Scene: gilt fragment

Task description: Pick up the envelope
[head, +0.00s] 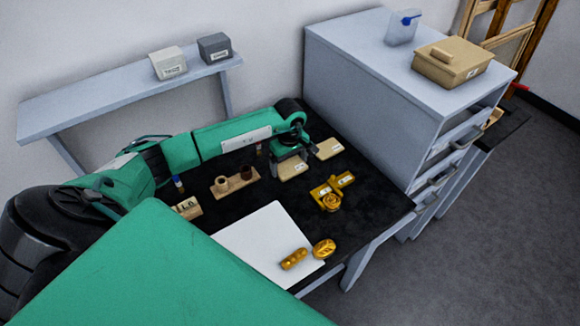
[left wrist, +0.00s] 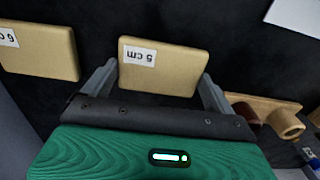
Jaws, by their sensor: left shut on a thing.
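The tan, flat envelope (left wrist: 160,72) with a white "5 cm" label lies between the two fingers of my left gripper (left wrist: 157,85) in the left wrist view. The fingers are shut on its sides. In the head view the same envelope (head: 292,171) shows just below my left gripper (head: 290,158), partly hidden by it. I cannot tell whether it touches the black table top. A second tan envelope (head: 329,149), with a label, lies to the right; it shows at the left of the left wrist view (left wrist: 38,50). My right gripper is not in view.
A wooden holder with two cups (head: 236,182) stands left of the gripper. A brass-coloured device (head: 330,198) stands in front. A white sheet (head: 262,242) bears gilt pieces (head: 323,248). A grey drawer cabinet (head: 375,110) borders the table on the right.

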